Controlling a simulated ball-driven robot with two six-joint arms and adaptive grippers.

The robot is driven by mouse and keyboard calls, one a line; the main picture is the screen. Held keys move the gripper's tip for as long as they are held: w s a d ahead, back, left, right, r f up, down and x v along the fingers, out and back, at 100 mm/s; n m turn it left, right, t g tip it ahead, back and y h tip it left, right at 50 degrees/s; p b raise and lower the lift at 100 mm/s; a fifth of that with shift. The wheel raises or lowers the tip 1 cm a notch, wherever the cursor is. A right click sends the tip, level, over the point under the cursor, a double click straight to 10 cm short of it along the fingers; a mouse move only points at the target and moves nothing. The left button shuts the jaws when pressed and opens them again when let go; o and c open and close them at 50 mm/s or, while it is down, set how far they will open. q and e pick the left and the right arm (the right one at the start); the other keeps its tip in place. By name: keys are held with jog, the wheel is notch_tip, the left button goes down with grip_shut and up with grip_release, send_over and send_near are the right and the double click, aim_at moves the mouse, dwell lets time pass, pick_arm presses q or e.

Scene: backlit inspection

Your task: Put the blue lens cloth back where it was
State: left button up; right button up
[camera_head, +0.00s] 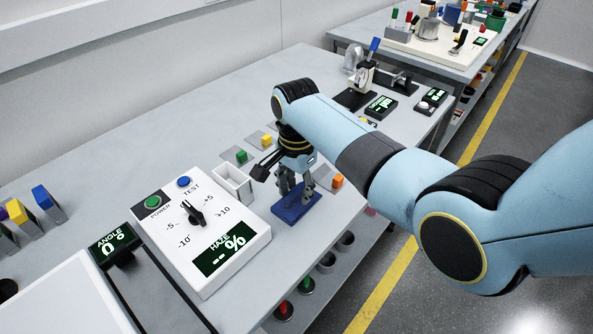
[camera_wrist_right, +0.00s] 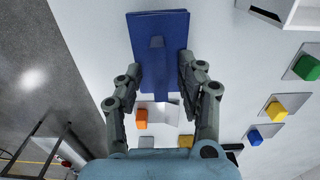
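The blue lens cloth (camera_head: 297,207) lies flat on the grey table, to the right of the white haze meter. It has a raised blue tab in its middle, and it also shows at the top of the right wrist view (camera_wrist_right: 174,22). My right gripper (camera_head: 287,191) points down just above the cloth. In the right wrist view its two fingers (camera_wrist_right: 160,72) are spread at either side of the tab, with a gap visible. Whether a fingertip touches the cloth is unclear. My left gripper is out of view.
The white haze meter (camera_head: 176,226) and an open white box (camera_head: 231,186) stand left of the cloth. Small green (camera_head: 241,157), yellow (camera_head: 266,141) and orange (camera_head: 337,181) blocks sit on plates nearby. The table's front edge is close to the cloth.

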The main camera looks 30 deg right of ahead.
aim_at(297, 191)
notch_tip(297, 191, up, 11)
dwell(0.3)
dwell(0.4)
